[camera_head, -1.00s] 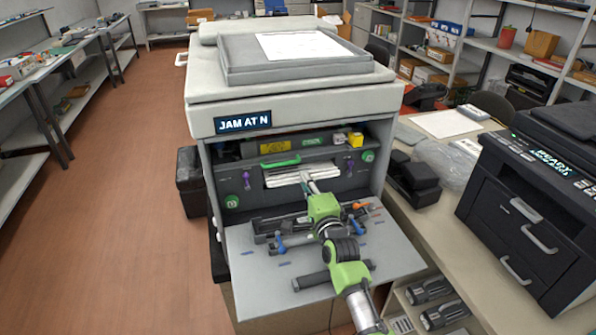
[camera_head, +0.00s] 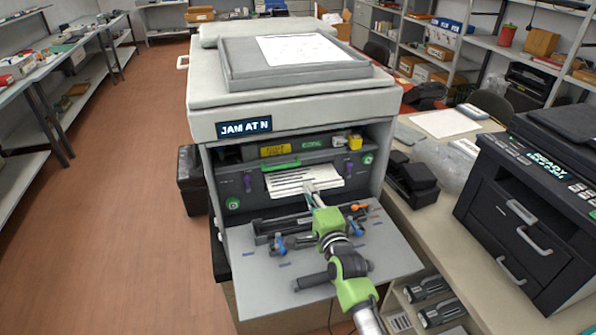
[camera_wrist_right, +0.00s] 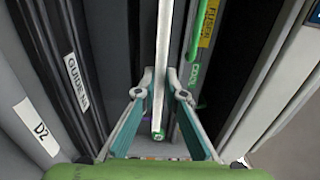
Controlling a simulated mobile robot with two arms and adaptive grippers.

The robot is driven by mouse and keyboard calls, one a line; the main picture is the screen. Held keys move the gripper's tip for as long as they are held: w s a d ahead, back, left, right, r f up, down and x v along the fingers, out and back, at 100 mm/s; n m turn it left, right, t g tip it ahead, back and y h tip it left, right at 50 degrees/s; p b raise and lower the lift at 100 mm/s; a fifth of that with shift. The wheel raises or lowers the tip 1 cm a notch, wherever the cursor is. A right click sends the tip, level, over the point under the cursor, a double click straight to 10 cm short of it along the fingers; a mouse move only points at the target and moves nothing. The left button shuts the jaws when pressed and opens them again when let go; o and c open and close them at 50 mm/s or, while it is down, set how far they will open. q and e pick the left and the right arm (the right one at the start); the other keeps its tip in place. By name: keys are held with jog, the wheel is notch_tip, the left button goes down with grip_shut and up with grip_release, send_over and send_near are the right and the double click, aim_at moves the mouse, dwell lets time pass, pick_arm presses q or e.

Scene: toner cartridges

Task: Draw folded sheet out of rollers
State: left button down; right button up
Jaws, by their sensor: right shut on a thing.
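The white folded sheet (camera_head: 290,180) with dark printed lines sticks out of the slot in the printer's open front, below a green handle. Its far edge is hidden inside the slot. My right gripper (camera_head: 310,187) is shut on the sheet's near edge, right of its middle. In the right wrist view the sheet (camera_wrist_right: 164,60) shows nearly edge-on as a pale strip between the two fingers (camera_wrist_right: 160,85). The rollers are not clearly visible. My left gripper is not in view.
The large printer (camera_head: 290,110) reads "JAM AT N". Its lowered front door (camera_head: 255,285) lies under my right arm, with dark bars and blue levers near the opening. Purple knobs and green dials flank the slot. A black printer (camera_head: 530,210) stands on the right bench.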

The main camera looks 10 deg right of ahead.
jog(key=shift+s+p, duration=0.75)
jog(key=shift+s, duration=0.6)
jog(key=shift+c, duration=0.2)
jog(key=s+r+p, duration=0.5)
jog(key=s+p, duration=0.1)
jog(key=p, duration=0.1)
jog(key=shift+d, duration=0.15)
